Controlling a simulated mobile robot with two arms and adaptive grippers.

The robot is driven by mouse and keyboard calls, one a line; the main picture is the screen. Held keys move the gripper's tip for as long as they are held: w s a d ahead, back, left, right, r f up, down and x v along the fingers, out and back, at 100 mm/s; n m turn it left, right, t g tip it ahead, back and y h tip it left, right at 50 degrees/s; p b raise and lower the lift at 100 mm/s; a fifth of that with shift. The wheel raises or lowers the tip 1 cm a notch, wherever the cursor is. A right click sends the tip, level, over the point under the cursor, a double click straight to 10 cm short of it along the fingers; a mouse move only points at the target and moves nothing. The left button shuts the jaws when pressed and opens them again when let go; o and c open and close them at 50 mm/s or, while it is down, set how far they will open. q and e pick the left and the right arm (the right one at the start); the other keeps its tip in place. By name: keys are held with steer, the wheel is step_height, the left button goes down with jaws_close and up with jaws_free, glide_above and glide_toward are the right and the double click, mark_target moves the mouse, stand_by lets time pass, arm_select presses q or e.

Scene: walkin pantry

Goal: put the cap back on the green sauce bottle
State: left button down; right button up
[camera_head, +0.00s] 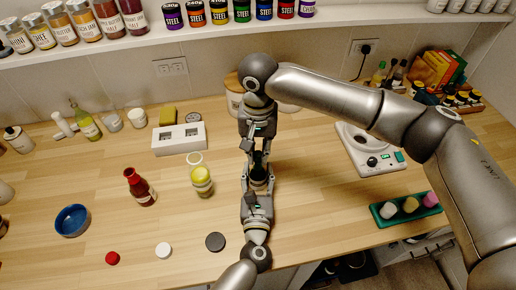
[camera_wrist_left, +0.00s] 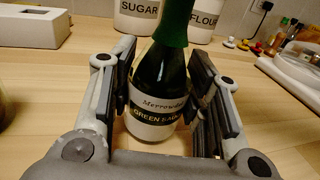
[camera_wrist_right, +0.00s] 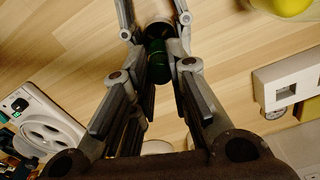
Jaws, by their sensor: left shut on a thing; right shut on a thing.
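The green sauce bottle (camera_wrist_left: 155,105) is dark glass with a "GREEN SAUCE" label and stands upright in the left wrist view. My left gripper (camera_head: 257,192) is shut around the bottle's body from the near side. My right gripper (camera_head: 259,150) reaches down above the bottle's top.
Loose red (camera_head: 112,258), white (camera_head: 163,250) and dark (camera_head: 215,241) caps lie in front. A blue bowl (camera_head: 72,220), green tray (camera_head: 385,223) and white scale (camera_head: 368,155) are farther off.

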steer(key=m, duration=0.5)
steer(key=shift+m, duration=0.3)
steer(key=m, duration=0.5)
steer(key=shift+a, duration=0.1)
steer(key=m, duration=1)
steer(key=o, duration=0.6)
steer(key=shift+o, duration=0.2)
